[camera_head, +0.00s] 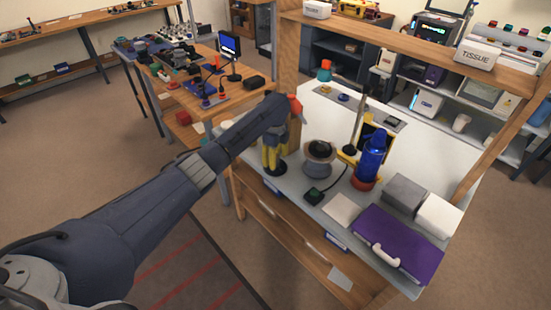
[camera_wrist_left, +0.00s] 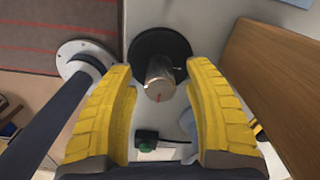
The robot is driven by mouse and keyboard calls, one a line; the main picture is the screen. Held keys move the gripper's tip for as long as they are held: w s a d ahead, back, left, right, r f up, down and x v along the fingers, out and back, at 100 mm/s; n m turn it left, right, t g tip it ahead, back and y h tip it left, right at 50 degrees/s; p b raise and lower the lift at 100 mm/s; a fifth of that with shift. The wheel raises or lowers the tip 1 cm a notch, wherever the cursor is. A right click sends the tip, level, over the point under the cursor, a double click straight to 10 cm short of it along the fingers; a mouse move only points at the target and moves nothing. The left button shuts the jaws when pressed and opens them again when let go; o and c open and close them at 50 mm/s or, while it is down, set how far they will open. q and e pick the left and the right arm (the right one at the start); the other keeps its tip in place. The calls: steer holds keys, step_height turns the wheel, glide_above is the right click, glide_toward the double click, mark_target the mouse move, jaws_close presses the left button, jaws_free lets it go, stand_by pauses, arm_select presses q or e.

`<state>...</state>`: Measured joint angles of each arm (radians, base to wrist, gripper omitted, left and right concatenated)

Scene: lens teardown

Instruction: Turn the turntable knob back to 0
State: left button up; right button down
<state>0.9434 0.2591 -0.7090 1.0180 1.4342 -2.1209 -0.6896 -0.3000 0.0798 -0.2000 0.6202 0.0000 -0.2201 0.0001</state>
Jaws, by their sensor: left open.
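The knob (camera_wrist_left: 160,82) is a silver cylinder with a red mark on its end face, standing on a round black base (camera_wrist_left: 150,38) in the left wrist view. My left gripper (camera_wrist_left: 161,68) is open, its yellow fingers on either side of the knob with visible gaps. In the head view the left gripper (camera_head: 272,160) points down over the black base (camera_head: 276,172) near the bench's left edge; the knob is hidden there. I cannot read any scale or 0 mark. My right gripper is in neither view.
A grey round device with a dark top (camera_head: 318,160) stands just right of the gripper. A black box with a green button (camera_head: 314,196) and a cable lies in front. A blue bottle (camera_head: 371,155), grey block (camera_head: 404,194) and purple case (camera_head: 398,240) stand farther right.

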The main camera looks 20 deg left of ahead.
arm_select(q)
jaws_close()
stand_by(0.4)
steer(key=shift+n, duration=0.3)
steer(key=n, duration=0.3)
steer(key=shift+n, duration=0.4)
steer(key=n, duration=1.3)
steer(key=shift+n, duration=0.3)
